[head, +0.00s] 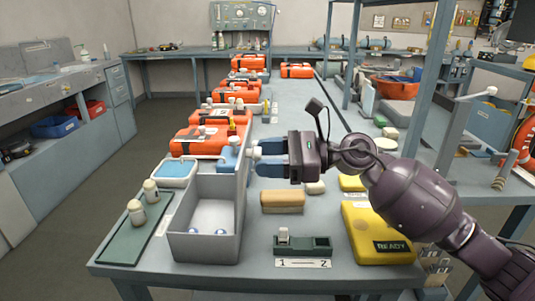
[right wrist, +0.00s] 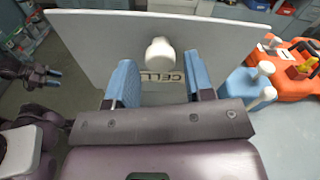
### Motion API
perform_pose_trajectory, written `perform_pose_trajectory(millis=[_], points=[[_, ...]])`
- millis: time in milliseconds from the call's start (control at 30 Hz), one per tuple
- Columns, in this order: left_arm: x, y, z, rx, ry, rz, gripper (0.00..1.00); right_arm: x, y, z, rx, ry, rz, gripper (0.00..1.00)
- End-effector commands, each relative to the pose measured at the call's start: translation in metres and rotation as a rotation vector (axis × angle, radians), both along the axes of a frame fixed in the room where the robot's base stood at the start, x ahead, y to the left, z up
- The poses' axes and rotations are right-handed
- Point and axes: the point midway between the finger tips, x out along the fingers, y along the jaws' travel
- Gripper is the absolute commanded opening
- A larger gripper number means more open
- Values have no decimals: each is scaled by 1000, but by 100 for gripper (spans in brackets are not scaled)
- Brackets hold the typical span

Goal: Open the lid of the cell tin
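The cell tin (head: 178,222) is a grey box on the near part of the bench, its top uncovered, with small shiny round cells on its floor. Its lid (right wrist: 95,40) stands raised along the tin's right side. The lid's white knob (right wrist: 160,54) and CELL label face my right gripper (right wrist: 162,68). That gripper, also in the head view (head: 262,158), is open, with its blue fingers apart on either side of the knob and not visibly touching it. My left gripper (right wrist: 55,78) shows small in the right wrist view, fingers apart; the head view does not show it.
A green tray (head: 125,246) with two white-capped jars stands left of the tin. A tan block (head: 283,202), a green two-slot holder (head: 312,246) and a yellow READY case (head: 368,225) lie to the right. Orange cases (head: 205,140) line the bench behind.

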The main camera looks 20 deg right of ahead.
Motion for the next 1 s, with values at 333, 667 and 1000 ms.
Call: perform_pose_trajectory(millis=[333,667,1000], points=[[-7,1,-2,1,13,5,43,0,-1,4,4,-5,-1,54],[-6,1,-2,2,13,5,43,-14,-43,4,4,-2,-4,54],[1,0,1,0,-2,2,43,-30,-92,8,2,-4,-2,54]])
